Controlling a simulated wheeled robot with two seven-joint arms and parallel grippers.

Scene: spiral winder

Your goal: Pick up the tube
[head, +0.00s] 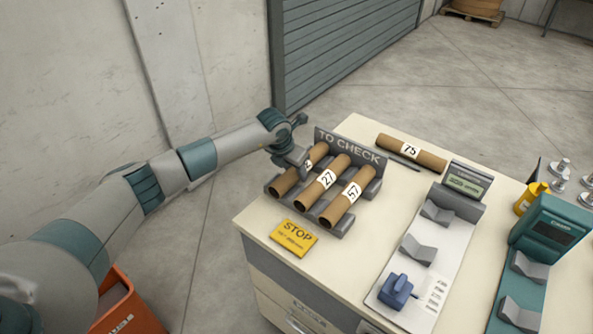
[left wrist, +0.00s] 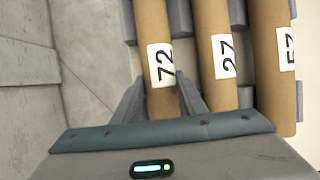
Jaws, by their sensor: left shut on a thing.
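Three brown cardboard tubes lie side by side in the grey "TO CHECK" rack (head: 352,146). The leftmost tube (head: 284,183) is labelled 72, as the left wrist view shows (left wrist: 154,30). Beside it lie tube 27 (head: 340,163) and tube 57 (head: 334,211). My left gripper (head: 302,160) is at the leftmost tube. In the left wrist view its fingers (left wrist: 158,97) are shut on tube 72, one on each side just below the label. The tube still lies in line with the others. My right gripper is not in view.
Tube 75 (head: 428,158) lies at the back of the table beside a dark pen (head: 405,163). A yellow STOP sign (head: 293,238) is in front of the rack. A grey-and-white device with V-shaped supports (head: 419,249) and a teal device (head: 548,230) stand to the right.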

